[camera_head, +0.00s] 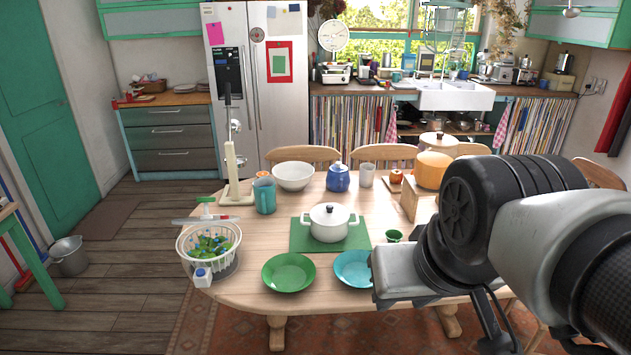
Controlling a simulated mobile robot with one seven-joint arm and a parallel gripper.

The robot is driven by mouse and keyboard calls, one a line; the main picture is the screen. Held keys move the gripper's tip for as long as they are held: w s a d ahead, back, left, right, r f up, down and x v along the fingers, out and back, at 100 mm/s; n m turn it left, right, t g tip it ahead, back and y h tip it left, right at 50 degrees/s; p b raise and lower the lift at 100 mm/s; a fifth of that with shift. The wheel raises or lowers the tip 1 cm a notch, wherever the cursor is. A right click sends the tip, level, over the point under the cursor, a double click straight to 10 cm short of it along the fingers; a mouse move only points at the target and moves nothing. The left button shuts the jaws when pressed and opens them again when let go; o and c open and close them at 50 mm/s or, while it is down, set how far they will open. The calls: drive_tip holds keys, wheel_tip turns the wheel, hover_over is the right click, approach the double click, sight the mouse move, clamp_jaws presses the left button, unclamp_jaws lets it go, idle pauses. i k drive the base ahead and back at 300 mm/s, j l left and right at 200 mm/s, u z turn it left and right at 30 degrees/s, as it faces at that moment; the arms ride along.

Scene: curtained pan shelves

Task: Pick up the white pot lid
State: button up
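A white pot lid (330,214) with a dark knob sits on a white two-handled pot (331,232). The pot stands on a green mat (302,236) near the middle of the wooden table. My gripper (490,322) is at the lower right, to the right of the pot and apart from it. Only dark slender parts of it show below my wrist, so its opening is unclear. A second pale lidded pot (438,141) shows farther back at the right.
A green plate (288,272) and a blue plate (353,268) lie in front of the pot. A white bowl (293,176), blue jar (338,178) and teal mug (264,195) stand behind it. A salad basket (208,243) is at the left. A small green cup (394,236) stands right of the mat.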

sight(326, 214)
drive_tip(key=i, duration=1.1)
